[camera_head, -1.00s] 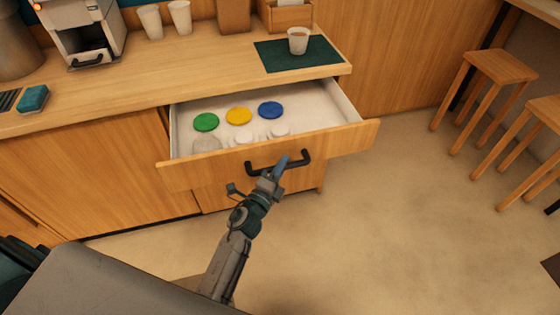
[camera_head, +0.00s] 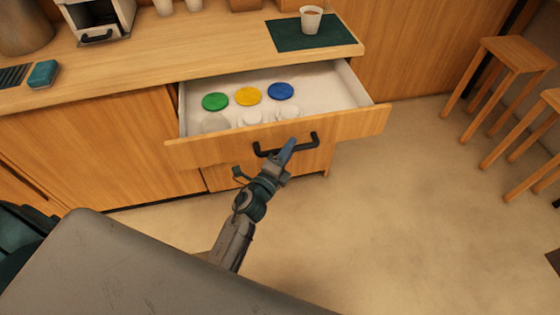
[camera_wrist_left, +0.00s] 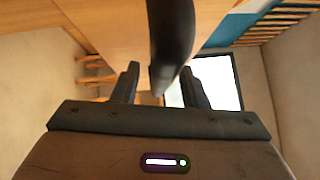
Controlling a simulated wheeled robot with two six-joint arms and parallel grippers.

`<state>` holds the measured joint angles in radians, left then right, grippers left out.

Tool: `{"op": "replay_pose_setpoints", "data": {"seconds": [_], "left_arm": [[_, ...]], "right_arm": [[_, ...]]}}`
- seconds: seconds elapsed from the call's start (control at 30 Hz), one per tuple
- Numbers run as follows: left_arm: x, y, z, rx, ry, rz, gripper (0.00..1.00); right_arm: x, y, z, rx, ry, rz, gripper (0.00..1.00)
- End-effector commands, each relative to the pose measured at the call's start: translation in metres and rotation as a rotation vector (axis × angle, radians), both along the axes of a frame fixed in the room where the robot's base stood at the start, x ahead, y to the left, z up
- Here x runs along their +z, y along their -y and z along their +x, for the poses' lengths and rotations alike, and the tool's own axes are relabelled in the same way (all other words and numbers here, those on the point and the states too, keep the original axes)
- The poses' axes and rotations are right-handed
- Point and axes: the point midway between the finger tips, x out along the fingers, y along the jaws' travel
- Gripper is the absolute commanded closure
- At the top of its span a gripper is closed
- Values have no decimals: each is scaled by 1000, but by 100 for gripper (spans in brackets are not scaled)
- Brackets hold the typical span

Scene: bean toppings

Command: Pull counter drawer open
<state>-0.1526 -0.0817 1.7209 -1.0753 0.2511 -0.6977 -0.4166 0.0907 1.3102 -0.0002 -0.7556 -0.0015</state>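The counter drawer (camera_head: 215,153) stands well out from under the worktop, with its white inside showing. Its dark bar handle (camera_head: 313,140) is on the drawer front. My left gripper (camera_head: 287,151) is at the handle, reaching it from the front. In the left wrist view the dark handle (camera_wrist_left: 170,40) runs down toward the space between the fingers of my left gripper (camera_wrist_left: 160,88). The fingers are spread, with gaps beside the bar, so they do not look closed on it. My right gripper is not in view.
The drawer holds green (camera_head: 215,101), yellow (camera_head: 248,96) and blue (camera_head: 281,91) lids and pale containers. A cup (camera_head: 311,19) stands on a dark green mat (camera_head: 290,36) on the worktop. Wooden stools (camera_head: 515,53) stand at the right. The floor before the drawer is clear.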

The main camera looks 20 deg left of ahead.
Motion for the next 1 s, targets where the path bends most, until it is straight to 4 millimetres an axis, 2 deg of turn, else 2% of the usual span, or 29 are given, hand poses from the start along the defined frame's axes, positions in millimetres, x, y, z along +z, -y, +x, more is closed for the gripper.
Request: {"op": "replay_pose_setpoints", "data": {"seconds": [0.1, 0.3, 0.5, 0.7, 1.0], "left_arm": [[-6, -4, -21, 0, -3, 2, 60], [-13, -12, -61, 0, -3, 2, 60], [-15, -17, -87, -1, -2, 0, 60], [-14, -19, -96, -1, -1, 1, 60], [-14, -20, -97, 0, -1, 0, 60]], "right_arm": [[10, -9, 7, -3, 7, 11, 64], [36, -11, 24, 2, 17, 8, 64], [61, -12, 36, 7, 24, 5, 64], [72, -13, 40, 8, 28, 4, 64], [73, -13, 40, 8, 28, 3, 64]]}}
